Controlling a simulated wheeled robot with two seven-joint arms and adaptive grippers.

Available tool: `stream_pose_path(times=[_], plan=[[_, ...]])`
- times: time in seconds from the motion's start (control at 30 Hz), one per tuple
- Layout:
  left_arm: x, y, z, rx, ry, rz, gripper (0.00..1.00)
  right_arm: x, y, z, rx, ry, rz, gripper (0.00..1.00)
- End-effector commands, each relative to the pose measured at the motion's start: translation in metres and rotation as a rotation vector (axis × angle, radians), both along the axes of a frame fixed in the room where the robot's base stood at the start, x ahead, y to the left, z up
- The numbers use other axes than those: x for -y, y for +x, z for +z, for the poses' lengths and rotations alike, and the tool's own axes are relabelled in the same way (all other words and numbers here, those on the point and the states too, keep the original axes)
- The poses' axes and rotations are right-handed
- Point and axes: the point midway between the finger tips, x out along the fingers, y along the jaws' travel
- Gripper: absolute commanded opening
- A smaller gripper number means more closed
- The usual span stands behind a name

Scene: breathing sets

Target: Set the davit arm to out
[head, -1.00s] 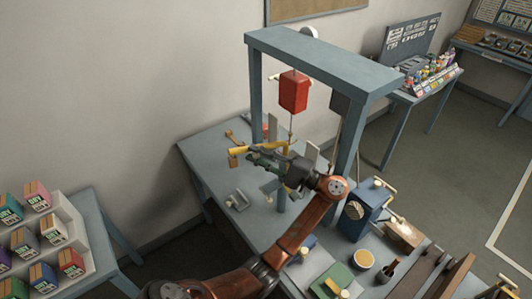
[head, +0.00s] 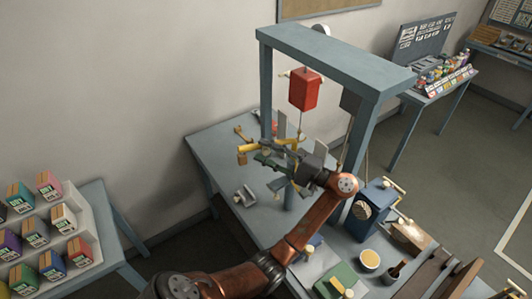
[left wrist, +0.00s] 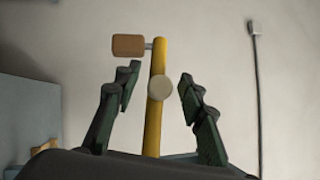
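The davit arm is a yellow bar (head: 252,148) with a brown block (head: 242,158) hanging at its outer end, under the blue-grey frame. My left gripper (head: 262,153) is at the bar with its dark green fingers apart. In the left wrist view the yellow bar (left wrist: 154,120) stands between the two open fingers (left wrist: 158,90), with visible gaps on both sides. A pale round knob (left wrist: 160,88) is on the bar, and the brown block (left wrist: 128,45) sticks out left near its top. My right gripper is out of view.
The blue-grey frame (head: 335,62) stands over the table (head: 215,150), with a red box (head: 304,92) hanging inside. The table's left part is mostly clear.

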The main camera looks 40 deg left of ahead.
Motion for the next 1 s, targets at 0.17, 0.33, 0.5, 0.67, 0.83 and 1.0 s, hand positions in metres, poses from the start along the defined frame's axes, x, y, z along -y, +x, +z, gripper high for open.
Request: stream_pose_path(times=[0.17,0.33,0.5,0.67,0.83,1.0], plan=[[0.002,0.001,0.000,0.000,0.000,-0.001,0.37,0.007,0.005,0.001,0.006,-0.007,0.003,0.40],[0.021,0.006,-0.003,-0.001,-0.001,-0.004,0.37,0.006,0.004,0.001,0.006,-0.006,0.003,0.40],[0.056,0.014,-0.010,-0.002,-0.001,-0.005,0.37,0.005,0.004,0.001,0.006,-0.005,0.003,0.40],[0.087,0.020,-0.016,-0.002,0.001,-0.003,0.37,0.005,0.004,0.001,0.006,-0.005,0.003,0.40],[0.108,0.025,-0.021,-0.001,-0.001,-0.001,0.37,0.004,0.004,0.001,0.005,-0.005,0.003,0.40],[0.116,0.026,-0.022,-0.001,0.000,0.000,0.37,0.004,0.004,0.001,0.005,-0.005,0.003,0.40]])
